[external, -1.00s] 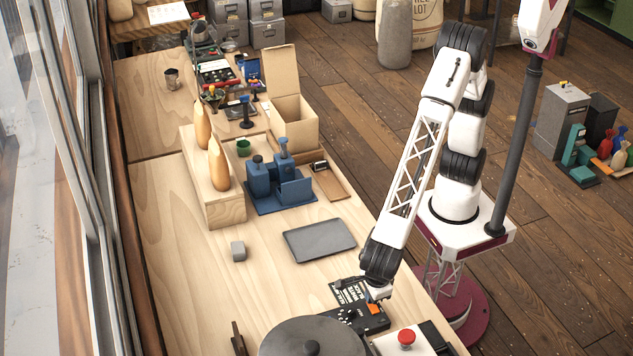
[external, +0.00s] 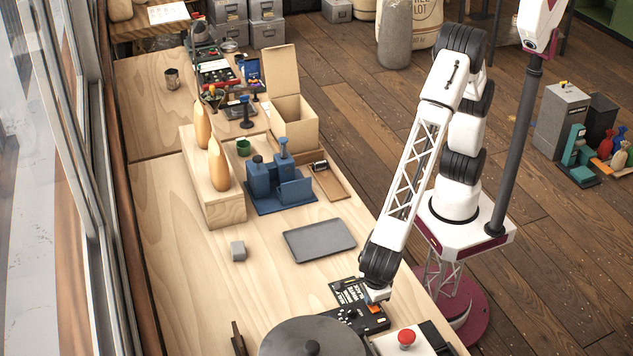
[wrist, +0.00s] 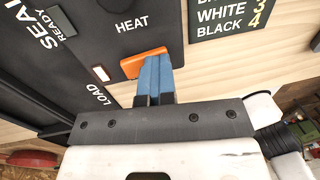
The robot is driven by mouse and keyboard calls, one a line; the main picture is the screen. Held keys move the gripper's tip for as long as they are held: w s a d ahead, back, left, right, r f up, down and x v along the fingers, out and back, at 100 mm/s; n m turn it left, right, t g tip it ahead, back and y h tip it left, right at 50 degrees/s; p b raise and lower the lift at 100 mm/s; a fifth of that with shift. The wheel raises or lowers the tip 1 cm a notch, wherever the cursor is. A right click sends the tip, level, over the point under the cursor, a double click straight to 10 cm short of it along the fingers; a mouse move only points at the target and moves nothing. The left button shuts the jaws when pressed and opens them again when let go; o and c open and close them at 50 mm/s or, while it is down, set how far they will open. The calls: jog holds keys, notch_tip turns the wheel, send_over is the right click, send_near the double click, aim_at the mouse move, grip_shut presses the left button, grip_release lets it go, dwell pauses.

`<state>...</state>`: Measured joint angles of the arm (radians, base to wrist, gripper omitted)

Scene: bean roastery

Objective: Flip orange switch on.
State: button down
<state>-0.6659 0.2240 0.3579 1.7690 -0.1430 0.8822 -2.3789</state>
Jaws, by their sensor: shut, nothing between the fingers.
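The orange switch (wrist: 143,62) sits on a dark control panel (wrist: 105,30) between the printed words HEAT and LOAD. My gripper (wrist: 156,62) is shut, its blue fingertips together and empty. In the wrist view the fingertips overlap the lower right part of the switch and hide some of it. They look very close to it or touching; I cannot tell which. In the external view the switch (external: 375,309) shows just below my gripper (external: 378,298), at the panel's edge. I cannot tell which way the switch is tilted.
A round grey lid (external: 312,338) and a red button (external: 406,337) stand near the panel.

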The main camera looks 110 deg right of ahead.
aim_at(375, 309)
jog(key=shift+a, duration=0.15)
jog(key=shift+a+r, duration=0.15)
jog(key=shift+a, duration=0.4)
jog(key=shift+a+r, duration=0.1)
jog(key=shift+r, duration=0.3)
notch_tip(375, 309, up, 13)
jog(key=a, duration=0.1)
jog(key=shift+a, duration=0.4)
jog(key=shift+d+r, duration=0.1)
jog(key=shift+d, duration=0.05)
dwell(0.4)
jog(key=shift+d, duration=0.35)
